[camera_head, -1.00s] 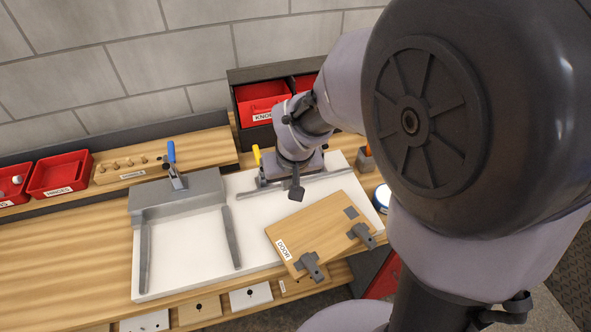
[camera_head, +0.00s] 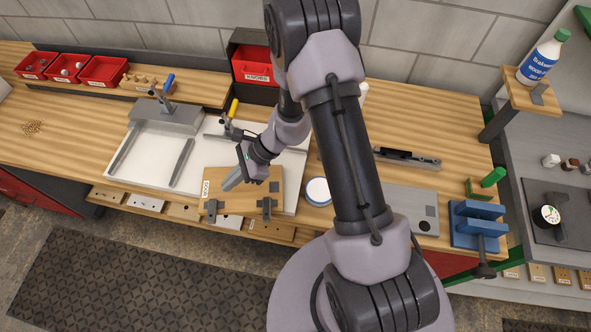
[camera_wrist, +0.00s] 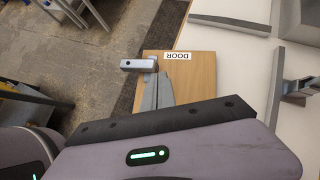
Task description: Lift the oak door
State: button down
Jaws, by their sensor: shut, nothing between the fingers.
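The oak door (camera_head: 238,205) is a flat wooden board with a DOOR label at its left end. It lies on the right part of the white board (camera_head: 203,172), near the front edge. Two dark grey fittings, a left one (camera_head: 212,209) and a right one (camera_head: 266,208), sit along its front edge. My gripper (camera_head: 229,184) is shut and empty, above the door's left half. In the wrist view my closed fingers (camera_wrist: 157,93) appear over the door (camera_wrist: 198,68), beside a grey fitting (camera_wrist: 139,65). I cannot tell whether they touch the door.
A yellow-handled clamp (camera_head: 232,112) and a blue-handled clamp (camera_head: 163,92) stand at the back of the white board. A white round tub (camera_head: 318,191) sits right of the door. Red bins (camera_head: 103,71) line the back. A blue vise (camera_head: 477,222) is at the right.

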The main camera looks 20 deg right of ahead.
jog(key=p, duration=0.1)
send_near(280, 180)
jog(key=shift+w+a+f, duration=0.15)
jog(key=shift+a+f, duration=0.1)
jog(key=shift+a, duration=0.7)
notch_tip(280, 180, down, 5)
jog(key=shift+a+r+b, duration=0.15)
jog(key=shift+a+b, duration=0.05)
jog(key=shift+b, duration=0.2)
jog(key=shift+a, duration=0.5)
jog(key=shift+w, duration=0.1)
jog(key=shift+a+b, duration=0.45)
jog(key=shift+a, duration=0.55)
jog(key=shift+w, duration=0.1)
